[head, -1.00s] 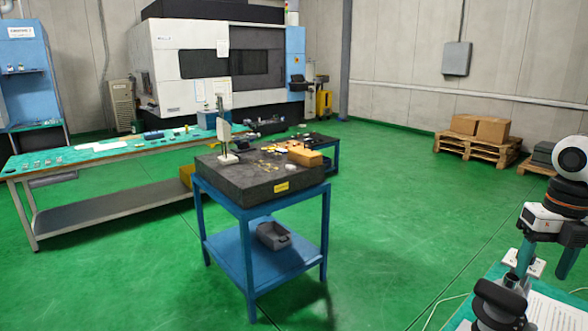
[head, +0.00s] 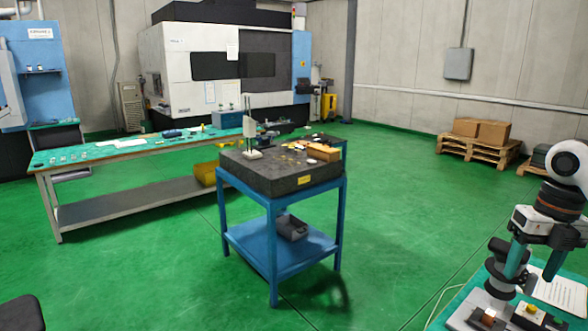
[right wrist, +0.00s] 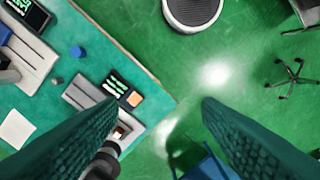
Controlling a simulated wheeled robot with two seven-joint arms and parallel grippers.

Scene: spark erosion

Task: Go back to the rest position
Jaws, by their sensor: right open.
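My right gripper (head: 541,268) hangs at the right edge of the head view, over a teal-topped bench (head: 453,310). In the right wrist view its two dark teal fingers (right wrist: 160,108) are wide apart with nothing between the tips. The left finger covers part of the bench top, and the right finger is over the green floor. A dark post on a light base (head: 500,262) stands close to the gripper in the head view; I cannot tell whether they touch. My left gripper is not in view.
A blue cart with a dark stone top (head: 262,180) stands mid-floor. A long workbench (head: 130,152) and a white machine (head: 180,60) are behind it. Pallets with cartons (head: 478,148) stand by the wall. A dark rounded object (head: 20,314) shows at bottom left. Floor between cart and bench is clear.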

